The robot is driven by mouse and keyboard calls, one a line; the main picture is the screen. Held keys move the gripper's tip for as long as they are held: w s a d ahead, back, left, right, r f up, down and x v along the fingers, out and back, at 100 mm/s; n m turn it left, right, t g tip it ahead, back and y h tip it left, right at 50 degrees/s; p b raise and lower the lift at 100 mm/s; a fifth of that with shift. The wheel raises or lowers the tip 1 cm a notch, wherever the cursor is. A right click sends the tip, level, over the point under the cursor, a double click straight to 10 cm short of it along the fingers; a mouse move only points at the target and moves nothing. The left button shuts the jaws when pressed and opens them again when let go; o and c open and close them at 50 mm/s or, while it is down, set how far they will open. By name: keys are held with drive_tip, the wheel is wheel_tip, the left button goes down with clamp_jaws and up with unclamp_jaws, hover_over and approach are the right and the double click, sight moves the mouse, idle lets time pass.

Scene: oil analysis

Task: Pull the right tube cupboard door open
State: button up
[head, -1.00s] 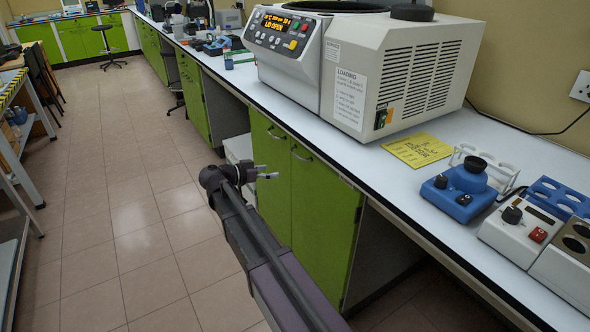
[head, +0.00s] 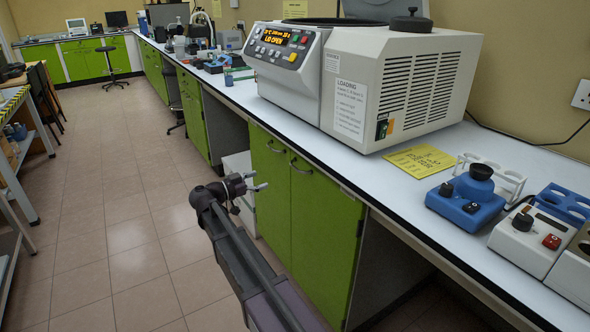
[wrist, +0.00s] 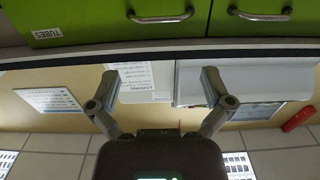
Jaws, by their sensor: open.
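The right green cupboard door (head: 325,232) is shut under the bench, with a bar handle (head: 301,162) near its top left. In the inverted wrist view, the door with the TUBES label (wrist: 47,33) is at the upper left and its bar handle (wrist: 160,18) is at the top centre. The left door (head: 269,190) is also shut, with its own handle (head: 276,147). My gripper (head: 258,181) is open and empty, in front of and apart from the doors. In the wrist view its spread fingers (wrist: 161,76) appear below the handle, not touching it.
The white bench top (head: 400,190) overhangs the doors. It bears a large centrifuge (head: 400,85), a yellow card (head: 420,160) and a blue mixer (head: 466,203). An open knee space lies right of the doors. The tiled floor (head: 125,260) to the left is clear.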

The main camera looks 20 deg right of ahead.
sight(295, 168)
drive_tip(key=w+d, duration=0.1)
drive_tip(key=d, duration=0.7)
drive_tip(key=w+d, duration=0.1)
drive_tip(key=d, duration=0.4)
drive_tip(key=shift+w+d, duration=0.1)
drive_tip(key=shift+w, duration=0.2)
drive_tip(key=shift+c, duration=0.2)
drive_tip(key=c, duration=0.9)
drive_tip(key=shift+s, duration=0.15)
